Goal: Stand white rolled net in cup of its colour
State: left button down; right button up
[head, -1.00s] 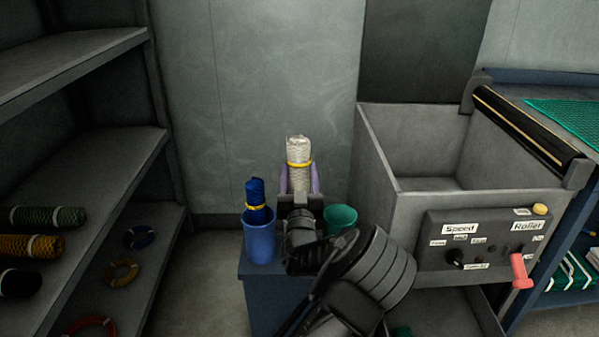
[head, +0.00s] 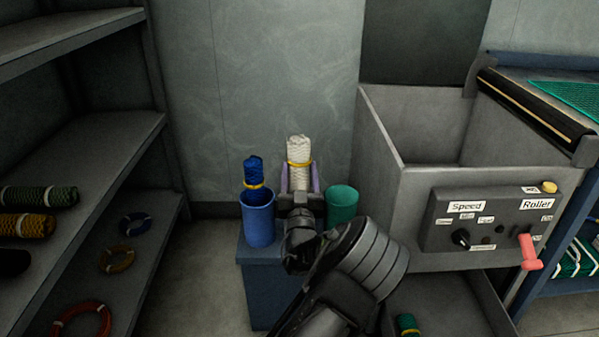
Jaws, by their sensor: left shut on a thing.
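The white rolled net (head: 299,150) stands upright with a yellow band around it, in the middle of the head view. My left gripper (head: 299,180) is shut on it, with its purple fingers on either side of the roll. The roll is above or behind the blue stand (head: 265,285); its lower end is hidden by my gripper. No white cup shows; one may be hidden behind my gripper and wrist. My right gripper is out of view.
A blue cup (head: 258,222) holding a blue rolled net (head: 253,172) stands left of my gripper. A green cup (head: 341,206) stands right of it. A grey bin with a control panel (head: 487,220) is at right, shelves (head: 90,150) at left.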

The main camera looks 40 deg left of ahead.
pick_arm(q)
jog(key=shift+c, duration=1.9)
grip_release()
jog(key=shift+s+f, duration=0.1)
jog(key=shift+s+d+f, duration=0.1)
jog(key=shift+s+d, duration=0.1)
jog(key=shift+d, duration=0.05)
jog(key=v, duration=0.6)
jog(key=shift+f, duration=0.1)
jog(key=shift+s+d, duration=0.25)
jog(key=shift+s, duration=0.1)
jog(key=shift+f, duration=0.15)
